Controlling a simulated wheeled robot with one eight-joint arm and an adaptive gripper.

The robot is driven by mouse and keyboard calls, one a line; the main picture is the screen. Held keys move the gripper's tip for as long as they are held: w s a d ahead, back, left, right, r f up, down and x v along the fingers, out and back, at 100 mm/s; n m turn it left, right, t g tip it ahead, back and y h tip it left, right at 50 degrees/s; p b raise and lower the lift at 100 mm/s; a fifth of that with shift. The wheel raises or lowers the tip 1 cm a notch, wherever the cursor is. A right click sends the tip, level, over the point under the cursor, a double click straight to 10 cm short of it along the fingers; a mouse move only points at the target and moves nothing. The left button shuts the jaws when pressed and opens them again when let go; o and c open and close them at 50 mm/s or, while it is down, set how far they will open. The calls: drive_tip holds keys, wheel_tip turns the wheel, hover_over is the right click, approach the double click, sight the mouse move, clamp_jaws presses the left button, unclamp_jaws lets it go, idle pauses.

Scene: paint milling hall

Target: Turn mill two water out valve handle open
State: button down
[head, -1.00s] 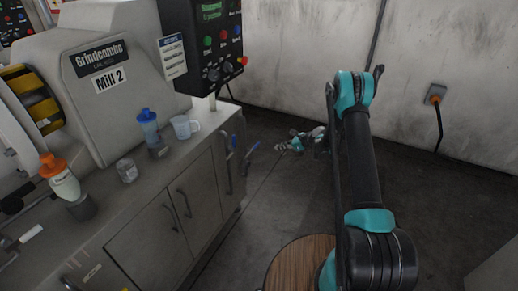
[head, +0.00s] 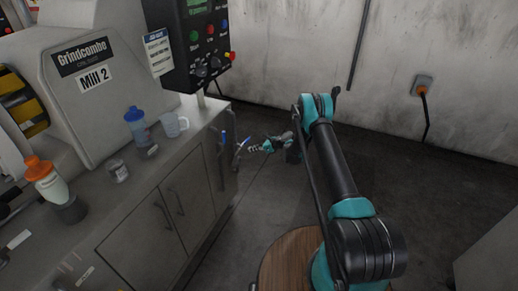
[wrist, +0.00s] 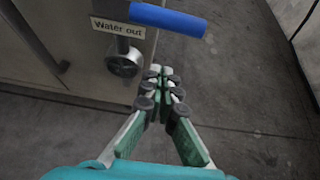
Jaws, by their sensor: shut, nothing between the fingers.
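The water out valve handle (wrist: 168,20) is a blue lever sticking out sideways at the top of the wrist view. Below it are the "Water out" label (wrist: 117,28) and a round metal valve fitting (wrist: 124,63) on the cabinet. My gripper (wrist: 161,73) is shut and empty, its fingertips right of the fitting and below the lever in the picture, apart from the lever. In the head view my gripper (head: 256,148) is beside the tilted blue handle (head: 243,143) at the cabinet's end. Whether they touch there is too small to tell.
A second blue handle (head: 223,138) stands close by on the left. The Mill 2 cabinet (head: 150,215) carries a blue-lidded bottle (head: 140,130), a mug (head: 174,124) and a jar (head: 117,171). A control box (head: 203,45) hangs above. The floor to the right is open.

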drive_tip(key=shift+w+a+r, duration=0.1)
drive_tip(key=shift+a+r, duration=0.05)
drive_tip(key=shift+r, duration=0.9)
drive_tip(key=shift+a+r, duration=0.15)
drive_tip(key=shift+r, duration=0.85)
